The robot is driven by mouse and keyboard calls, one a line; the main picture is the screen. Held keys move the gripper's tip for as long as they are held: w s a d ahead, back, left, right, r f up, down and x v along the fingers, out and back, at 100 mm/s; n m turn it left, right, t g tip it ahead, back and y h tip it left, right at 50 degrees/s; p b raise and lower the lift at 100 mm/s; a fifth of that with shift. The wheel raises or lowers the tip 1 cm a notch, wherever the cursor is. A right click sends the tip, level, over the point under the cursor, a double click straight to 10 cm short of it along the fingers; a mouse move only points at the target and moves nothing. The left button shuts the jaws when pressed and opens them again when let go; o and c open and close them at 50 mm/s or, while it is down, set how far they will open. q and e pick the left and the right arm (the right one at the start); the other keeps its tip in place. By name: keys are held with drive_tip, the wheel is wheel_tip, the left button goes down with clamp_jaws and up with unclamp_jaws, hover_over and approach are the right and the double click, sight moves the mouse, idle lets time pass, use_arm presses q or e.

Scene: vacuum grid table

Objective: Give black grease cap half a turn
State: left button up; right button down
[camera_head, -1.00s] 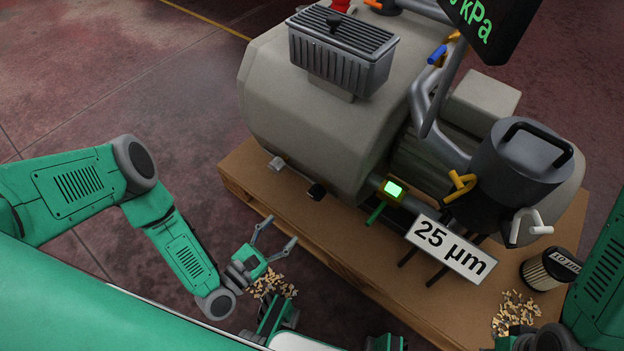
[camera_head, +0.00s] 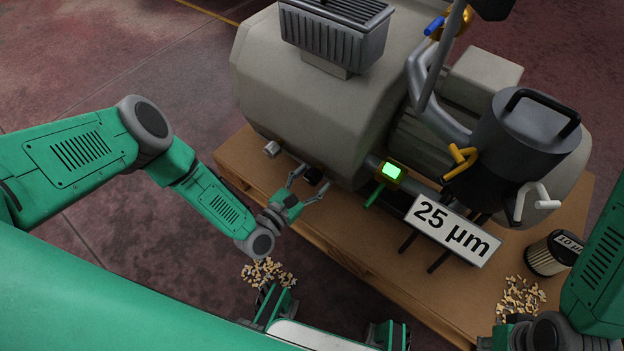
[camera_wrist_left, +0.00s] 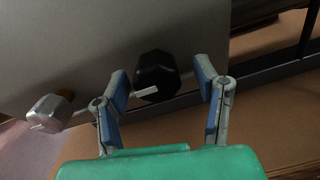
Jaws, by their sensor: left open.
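The black grease cap (camera_head: 313,176) sits low on the side of the big grey machine body (camera_head: 330,120). In the left wrist view the black cap (camera_wrist_left: 157,72) is many-sided, with a small white mark low on its face. My left gripper (camera_head: 306,189) is open in front of the cap. In the left wrist view my left gripper's blue-padded fingers (camera_wrist_left: 163,90) stand apart on either side of the cap, with a gap showing on both sides. My right gripper (camera_head: 508,332) is partly in view at the bottom right; its fingers cannot be made out.
A silver cap (camera_head: 272,149) juts out left of the black one, and also shows in the left wrist view (camera_wrist_left: 50,112). A green-lit gauge with a green handle (camera_head: 391,171) and a "25 µm" sign (camera_head: 452,230) stand to the right. The wooden base (camera_head: 235,165) runs below.

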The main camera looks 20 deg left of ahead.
use_arm(q)
drive_tip(key=shift+a, duration=0.2)
drive_tip(key=shift+a+f, duration=0.1)
drive_tip(key=c, duration=1.1)
drive_tip(key=shift+c, duration=0.2)
